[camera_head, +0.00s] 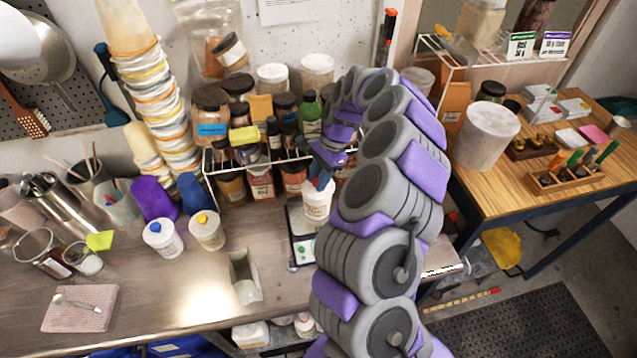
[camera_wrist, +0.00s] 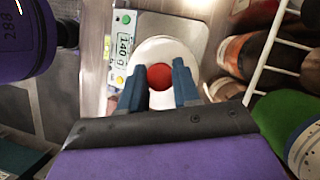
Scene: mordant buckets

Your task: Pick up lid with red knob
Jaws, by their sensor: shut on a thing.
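The white lid with the red knob (camera_wrist: 160,77) shows in the wrist view, with the knob between the two blue-grey fingers. My gripper (camera_wrist: 160,82) is shut on the knob from above. In the head view my gripper (camera_head: 320,181) is directly over a white bucket (camera_head: 317,205) standing on a scale. The lid sits at the bucket's top there; whether there is a gap under it I cannot tell. Two other white buckets stand to the left, one with a blue knob (camera_head: 155,227) and one with a yellow knob (camera_head: 203,217).
The scale (camera_head: 302,251) reads about 140 g in the wrist view. A white wire rack (camera_head: 215,168) with jars stands close behind the bucket. A metal scoop (camera_head: 244,277) lies on the counter at front. Bare counter (camera_head: 190,290) lies left of the scoop.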

